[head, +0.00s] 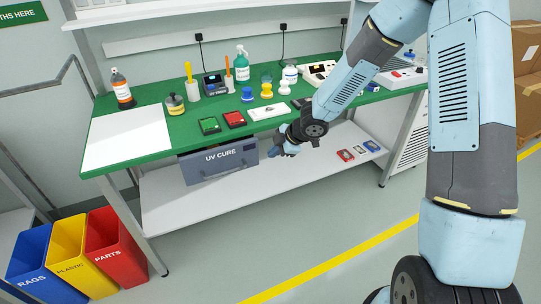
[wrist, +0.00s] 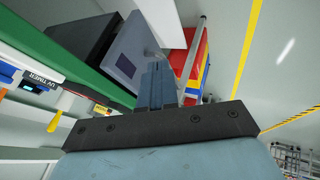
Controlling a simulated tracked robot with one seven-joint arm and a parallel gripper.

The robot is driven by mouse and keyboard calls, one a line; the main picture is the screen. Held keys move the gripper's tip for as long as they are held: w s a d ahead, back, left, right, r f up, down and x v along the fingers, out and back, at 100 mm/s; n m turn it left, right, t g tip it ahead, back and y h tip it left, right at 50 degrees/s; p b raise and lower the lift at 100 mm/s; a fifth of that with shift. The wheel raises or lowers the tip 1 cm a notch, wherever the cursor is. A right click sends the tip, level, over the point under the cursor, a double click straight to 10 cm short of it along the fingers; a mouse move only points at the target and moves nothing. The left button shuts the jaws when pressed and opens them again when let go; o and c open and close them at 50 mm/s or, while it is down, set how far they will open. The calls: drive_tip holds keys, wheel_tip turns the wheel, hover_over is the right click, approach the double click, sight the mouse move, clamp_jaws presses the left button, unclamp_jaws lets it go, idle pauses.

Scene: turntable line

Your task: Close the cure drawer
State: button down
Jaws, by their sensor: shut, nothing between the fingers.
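The cure drawer (head: 218,160), a grey-blue box front marked UV CURE, hangs under the left part of the green bench. A handle bar runs across its front. In the wrist view the drawer (wrist: 128,62) stands out from a dark housing (wrist: 82,38), so it looks at least partly open. My gripper (head: 291,151) is just right of the drawer in the head view, below the bench's front edge. In the wrist view my gripper (wrist: 157,68) has its fingers together and empty, and they overlap the drawer's edge. I cannot tell whether they touch it.
The green bench (head: 125,103) carries bottles, trays and devices. A white lower shelf (head: 190,205) lies below the drawer, with small items at its right. Blue, yellow and red bins (head: 115,245) stand at the left. The floor in front is clear.

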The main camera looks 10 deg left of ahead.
drive_tip(key=c, duration=1.7)
unclamp_jaws()
drive_tip(key=shift+s, duration=0.15)
drive_tip(key=o, duration=0.5)
drive_tip(key=s+a+f+n+y, duration=0.1)
drive_tip(key=s+a+f+n+g+y, duration=0.1)
drive_tip(key=f, duration=0.1)
drive_tip(key=shift+s+n, duration=0.15)
drive_tip(key=shift+n, duration=0.25)
drive_tip(key=n+t+y, duration=0.2)
drive_tip(key=n+y, duration=0.4)
drive_tip(key=y, duration=0.1)
approach(225, 173)
drive_tip(key=x, duration=1)
drive_tip(key=shift+w+f, duration=0.25)
drive_tip(key=shift+c, duration=0.3)
clamp_jaws()
drive_tip(key=shift+a, duration=0.1)
